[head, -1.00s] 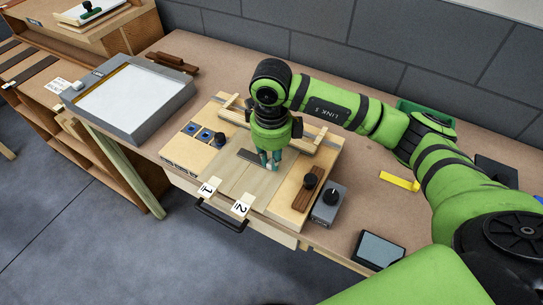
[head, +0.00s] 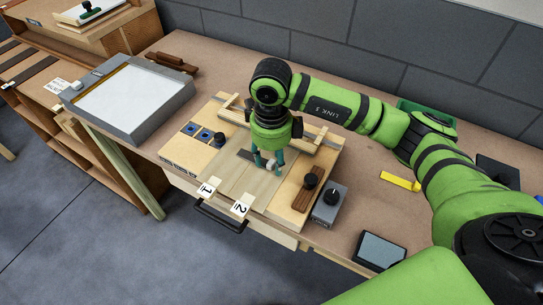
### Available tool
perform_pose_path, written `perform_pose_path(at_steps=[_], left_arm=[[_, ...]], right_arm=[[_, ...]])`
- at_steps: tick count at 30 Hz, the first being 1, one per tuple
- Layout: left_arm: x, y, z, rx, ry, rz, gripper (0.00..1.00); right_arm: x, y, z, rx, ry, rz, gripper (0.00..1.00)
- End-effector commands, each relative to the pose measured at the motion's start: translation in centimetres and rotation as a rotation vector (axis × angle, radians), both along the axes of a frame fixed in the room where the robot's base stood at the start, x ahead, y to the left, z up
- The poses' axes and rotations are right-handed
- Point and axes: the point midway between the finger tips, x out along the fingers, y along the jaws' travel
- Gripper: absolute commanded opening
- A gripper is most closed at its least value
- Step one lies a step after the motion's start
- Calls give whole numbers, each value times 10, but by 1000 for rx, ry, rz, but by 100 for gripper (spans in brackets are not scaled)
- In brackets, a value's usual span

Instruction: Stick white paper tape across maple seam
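Light maple veneer sheets (head: 238,180) lie side by side on the wooden jig board, with a thin seam line between them. Tags "1" (head: 206,189) and "2" (head: 240,207) stand at their front edge. My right gripper (head: 269,165) points down over the right rear part of the veneer, its teal fingers spread apart. A small white piece (head: 271,165), seemingly paper tape, shows between the fingertips at the veneer surface. Whether it crosses the seam is partly hidden by the fingers. My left gripper is out of view.
A grey-framed white tray (head: 130,97) stands left.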

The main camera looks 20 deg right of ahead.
Motion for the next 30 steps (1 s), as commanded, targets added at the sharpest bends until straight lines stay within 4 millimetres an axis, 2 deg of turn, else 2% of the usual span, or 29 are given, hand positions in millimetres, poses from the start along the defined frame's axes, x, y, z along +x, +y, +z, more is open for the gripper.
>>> perform_pose_path(at_steps=[8,11,22,30], left_arm=[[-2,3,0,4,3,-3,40],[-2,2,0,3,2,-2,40],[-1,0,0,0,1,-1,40],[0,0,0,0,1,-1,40]], right_arm=[[1,0,6,1,-2,0,46],[1,0,20,1,-4,-1,46],[1,1,98,0,-5,0,46],[0,1,119,0,-1,0,46]])
